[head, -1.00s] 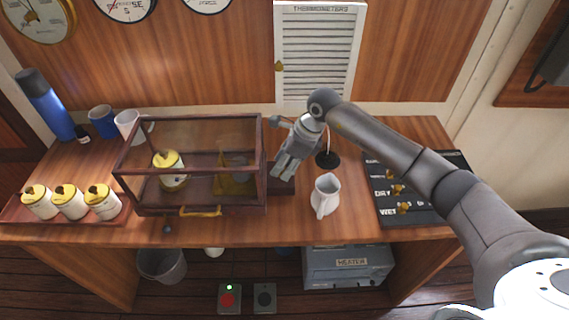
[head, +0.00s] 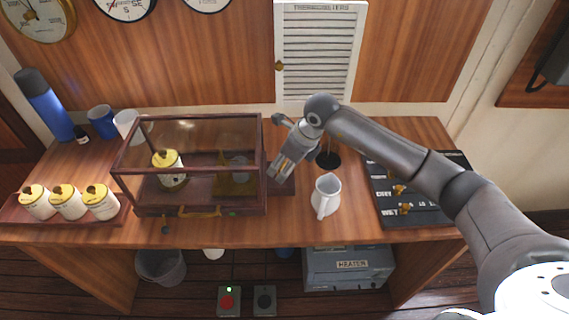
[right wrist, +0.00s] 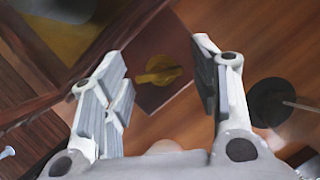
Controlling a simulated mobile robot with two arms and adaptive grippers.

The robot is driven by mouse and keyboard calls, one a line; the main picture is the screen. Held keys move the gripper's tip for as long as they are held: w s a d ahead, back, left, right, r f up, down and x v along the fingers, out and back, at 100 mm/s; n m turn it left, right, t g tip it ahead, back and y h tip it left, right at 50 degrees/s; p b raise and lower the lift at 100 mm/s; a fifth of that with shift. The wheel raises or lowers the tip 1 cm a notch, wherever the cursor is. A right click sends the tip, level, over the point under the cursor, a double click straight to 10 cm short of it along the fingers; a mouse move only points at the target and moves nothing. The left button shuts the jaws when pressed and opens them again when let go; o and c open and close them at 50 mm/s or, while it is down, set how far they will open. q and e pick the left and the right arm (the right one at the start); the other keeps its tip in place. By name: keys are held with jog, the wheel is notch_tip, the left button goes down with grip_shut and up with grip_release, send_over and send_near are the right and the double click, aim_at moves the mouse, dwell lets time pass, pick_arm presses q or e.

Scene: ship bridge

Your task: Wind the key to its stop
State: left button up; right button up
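The brass-coloured key (right wrist: 158,76) shows in the right wrist view, on top of a dark red block. The block (head: 284,187) stands against the right end of the glass case (head: 190,198). My right gripper (head: 277,178) hangs over the block, pointing down. In the right wrist view its fingers (right wrist: 161,72) are apart, with the key seen in the gap between them and nothing held. I cannot tell exactly how far the tips are above the key. In the head view the gripper hides the key. My left gripper is out of view.
A white jug (head: 326,196) stands right of the block, with a dark round stand (head: 328,160) behind it. A black switch panel (head: 395,218) lies farther right. Yellow-lidded jars (head: 68,203) sit on a tray at left. The desk front between jug and panel is clear.

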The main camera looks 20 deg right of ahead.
jog(key=shift+r, duration=0.1)
jog(key=v, duration=1.1)
jog(key=shift+r, duration=0.4)
jog(key=shift+s, duration=0.1)
